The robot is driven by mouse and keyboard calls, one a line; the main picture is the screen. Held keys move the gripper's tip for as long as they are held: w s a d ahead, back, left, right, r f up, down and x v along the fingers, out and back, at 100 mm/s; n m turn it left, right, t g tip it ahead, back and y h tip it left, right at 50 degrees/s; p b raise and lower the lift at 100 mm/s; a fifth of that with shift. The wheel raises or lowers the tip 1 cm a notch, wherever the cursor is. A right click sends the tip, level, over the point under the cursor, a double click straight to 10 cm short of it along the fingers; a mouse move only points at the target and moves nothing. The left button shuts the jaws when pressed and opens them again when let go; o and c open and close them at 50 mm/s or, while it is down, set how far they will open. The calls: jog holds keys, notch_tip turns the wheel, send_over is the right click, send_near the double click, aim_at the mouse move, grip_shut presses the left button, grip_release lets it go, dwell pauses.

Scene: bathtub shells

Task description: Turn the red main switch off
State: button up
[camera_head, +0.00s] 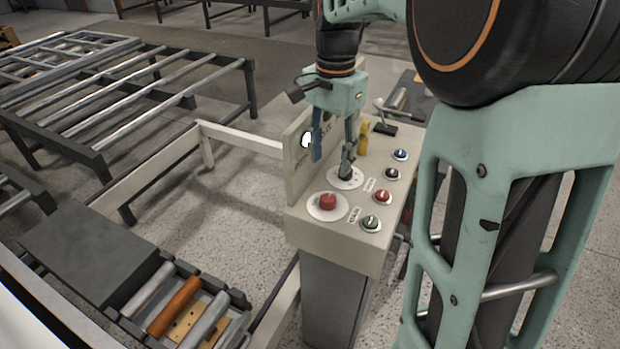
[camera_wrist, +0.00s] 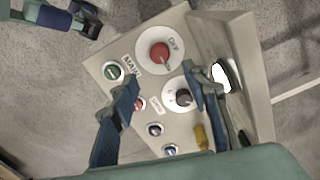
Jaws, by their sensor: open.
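The red main switch (camera_head: 328,202) is a round knob on a white dial, on the sloped top of a beige control panel. It also shows in the wrist view (camera_wrist: 159,52), with "OFF" lettering on its dial and a light pointer mark towards the lower right. My gripper (camera_head: 332,160) is open and empty above the panel, over the area of a black knob behind the red switch. In the wrist view my gripper's two fingers (camera_wrist: 160,78) stand apart, with the black knob (camera_wrist: 183,97) between them and the red switch beyond their tips. Contact with the panel cannot be told.
Red, green, black and blue push buttons line the panel (camera_head: 310,228); the green one (camera_head: 371,223) is nearest. A yellow piece (camera_head: 363,138) stands towards its back. An upright plate (camera_head: 297,165) borders its left side. Roller conveyors (camera_head: 175,310) lie to the left.

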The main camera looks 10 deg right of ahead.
aim_at(328, 197)
notch_tip(328, 197, down, 11)
jog(key=shift+r+b, duration=0.15)
jog(key=shift+b, duration=0.45)
jog(key=shift+c, duration=0.2)
jog(key=c, duration=1.1)
